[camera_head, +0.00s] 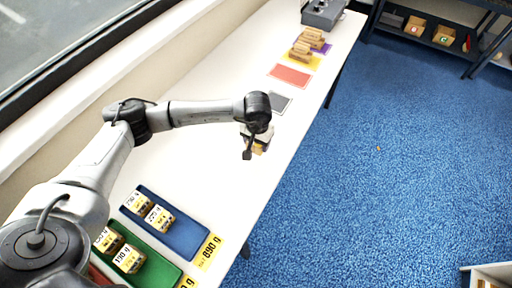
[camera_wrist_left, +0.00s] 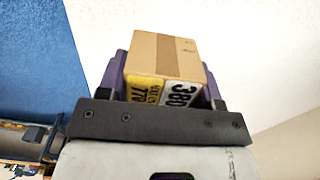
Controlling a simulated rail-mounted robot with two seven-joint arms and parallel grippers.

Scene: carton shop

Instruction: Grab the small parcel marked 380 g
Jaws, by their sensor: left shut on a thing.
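The small parcel marked 380 (camera_wrist_left: 166,54) is a brown carton with a tape strip, a white label reading 380 and a yellow label beside it. My left gripper (camera_wrist_left: 168,88) is shut on it, with a purple finger on either side. In the head view my left gripper (camera_head: 252,146) is above the white table, with part of the parcel (camera_head: 259,149) showing beneath the wrist. The rest of the parcel is hidden there. My right gripper is out of view.
A blue tray (camera_head: 187,239) and a green tray (camera_head: 159,270) hold labelled parcels at the near end of the white table (camera_head: 215,190). Grey and red mats (camera_head: 289,76) lie farther along. Stacked parcels (camera_head: 301,50) and a grey device (camera_head: 322,13) are at the far end.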

